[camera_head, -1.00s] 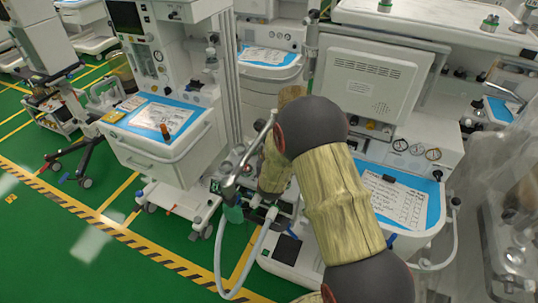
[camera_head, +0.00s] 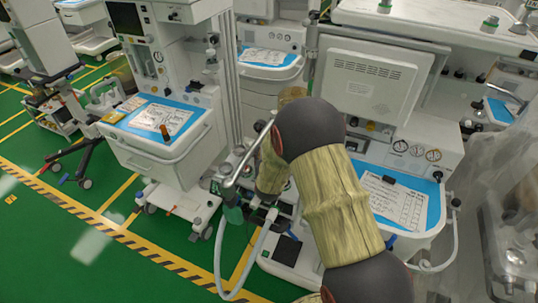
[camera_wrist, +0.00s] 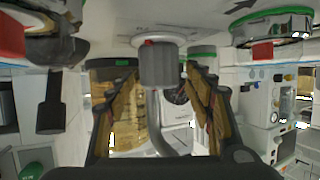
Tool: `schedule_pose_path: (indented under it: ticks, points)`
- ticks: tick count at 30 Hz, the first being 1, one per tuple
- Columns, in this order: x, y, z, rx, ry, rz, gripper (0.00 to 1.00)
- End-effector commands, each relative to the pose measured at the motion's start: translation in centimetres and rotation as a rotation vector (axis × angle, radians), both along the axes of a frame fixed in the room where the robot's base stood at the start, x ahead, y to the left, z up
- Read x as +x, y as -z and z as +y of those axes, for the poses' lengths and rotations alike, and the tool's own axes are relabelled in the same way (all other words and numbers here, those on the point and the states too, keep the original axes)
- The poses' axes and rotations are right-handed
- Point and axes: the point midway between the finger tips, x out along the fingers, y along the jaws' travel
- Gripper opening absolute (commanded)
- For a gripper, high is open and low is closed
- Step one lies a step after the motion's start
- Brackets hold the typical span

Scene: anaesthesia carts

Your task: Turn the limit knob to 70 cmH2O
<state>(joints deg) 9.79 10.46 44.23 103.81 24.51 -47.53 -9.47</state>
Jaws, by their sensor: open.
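In the wrist view a grey ribbed knob (camera_wrist: 158,66) hangs below a round white collar with a small red mark, and it looks like the limit knob. My gripper (camera_wrist: 160,75) is open, with one finger on each side of the knob. I see a gap at both sides and cannot tell how deep the knob sits between the fingertips. No scale numbers are readable. In the head view my own arm covers the gripper and the knob.
In the wrist view a green-rimmed round metal part (camera_wrist: 271,27) is at upper right and a dark fitting (camera_wrist: 50,100) at left. In the head view a white cart (camera_head: 165,135) stands left, and a blue-topped worktop (camera_head: 400,200) lies right of my arm.

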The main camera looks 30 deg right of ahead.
Motion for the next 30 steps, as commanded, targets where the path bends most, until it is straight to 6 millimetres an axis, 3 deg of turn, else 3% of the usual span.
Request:
schedule_pose_path:
  ticks: [8, 21, 30]
  points:
    - [-1.1, -0.5, 0.7, 0.000, -0.001, 0.000, 0.52]
    - [-7.5, -3.6, 4.3, 0.000, -0.002, -0.001, 0.52]
    - [-9.6, -4.5, 5.4, 0.000, 0.000, 0.000, 0.52]
